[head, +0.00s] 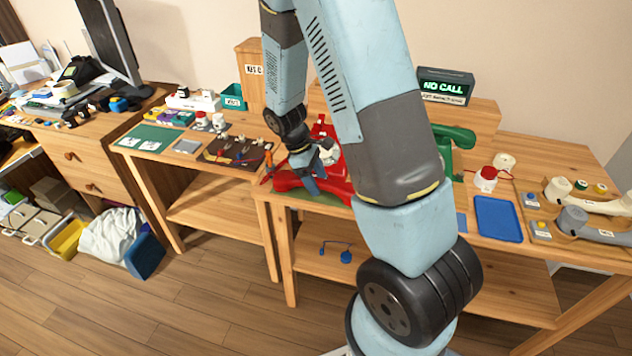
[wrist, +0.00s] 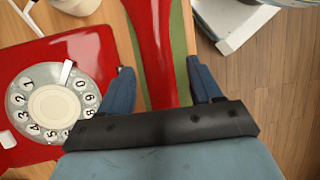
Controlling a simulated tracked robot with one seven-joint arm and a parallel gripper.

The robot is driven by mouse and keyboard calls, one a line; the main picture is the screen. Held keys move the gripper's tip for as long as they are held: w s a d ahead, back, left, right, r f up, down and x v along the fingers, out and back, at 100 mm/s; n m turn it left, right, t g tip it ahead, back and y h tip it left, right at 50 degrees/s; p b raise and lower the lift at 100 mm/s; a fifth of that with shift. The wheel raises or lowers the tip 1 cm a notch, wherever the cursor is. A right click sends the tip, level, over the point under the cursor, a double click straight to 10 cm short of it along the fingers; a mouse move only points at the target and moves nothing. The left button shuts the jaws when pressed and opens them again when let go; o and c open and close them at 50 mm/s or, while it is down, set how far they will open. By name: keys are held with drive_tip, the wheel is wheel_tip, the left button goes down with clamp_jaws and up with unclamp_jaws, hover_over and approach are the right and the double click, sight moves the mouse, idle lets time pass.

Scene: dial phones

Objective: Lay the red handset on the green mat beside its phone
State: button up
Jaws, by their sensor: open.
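The red phone (wrist: 50,75) with its white dial is at the left of the wrist view. In the head view the red phone (head: 338,181) is partly hidden by my arm. The red handset (wrist: 160,48) runs between my two fingers in the wrist view, with a gap on each side. It lies along the green mat (wrist: 180,38), which shows on both sides of it; I cannot tell if it touches the mat. My gripper (wrist: 158,72) is open around the handset. In the head view my gripper (head: 312,186) is low by the phone, and the mat's front edge (head: 322,197) shows.
A green phone (head: 458,137) stands behind my arm, with a blue tray (head: 497,217) to the right. A dark board with cables (head: 235,150) is on the left table. A NO CALL sign (head: 445,86) stands at the back. White and grey handsets lie far right.

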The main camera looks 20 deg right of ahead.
drive_tip(key=v, duration=1.1)
drive_tip(key=s+d+r+m+t+y, duration=0.1)
drive_tip(key=s+r+m+t, duration=0.2)
drive_tip(key=r, duration=0.5)
drive_tip(key=s+d+r+m+t+y, duration=0.1)
drive_tip(key=s+d+r+m+y, duration=0.1)
drive_tip(key=s+r, duration=0.5)
drive_tip(key=s+r+m+t, duration=0.4)
drive_tip(key=s+r, duration=0.4)
drive_tip(key=s, duration=0.4)
drive_tip(key=shift+d+r+m+y, duration=0.25)
drive_tip(key=shift+r+m+y, duration=0.15)
drive_tip(key=shift+m, duration=0.5)
